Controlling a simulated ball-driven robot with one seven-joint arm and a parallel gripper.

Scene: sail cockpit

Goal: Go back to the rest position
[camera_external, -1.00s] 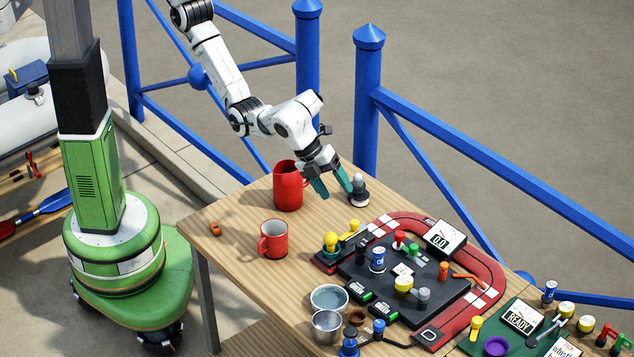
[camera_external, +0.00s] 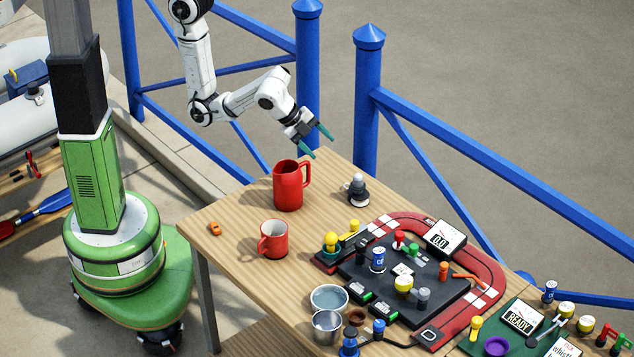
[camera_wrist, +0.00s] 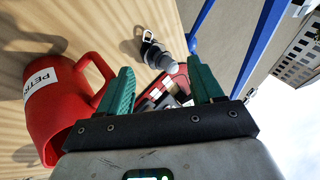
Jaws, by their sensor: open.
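My gripper (camera_external: 322,143) is open and empty, with teal fingers spread apart. It is in the air above the back part of the wooden table, just above and right of a tall red jug (camera_external: 289,188). In the wrist view my gripper (camera_wrist: 158,88) shows its two fingers apart with nothing between them at the tips. The red jug (camera_wrist: 62,105), with a white label reading "PETR", is at the left there, its handle close to the left finger in the picture. A grey and black object with a ring on top (camera_external: 356,190) stands on the table, apart from the fingers.
A red mug (camera_external: 273,239) and a small orange car (camera_external: 215,228) are at the table's left. A black board (camera_external: 440,302) with a red track and several small parts fills the right. Metal cups (camera_external: 329,299) stand in front. Blue railing posts (camera_external: 368,100) rise behind the table.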

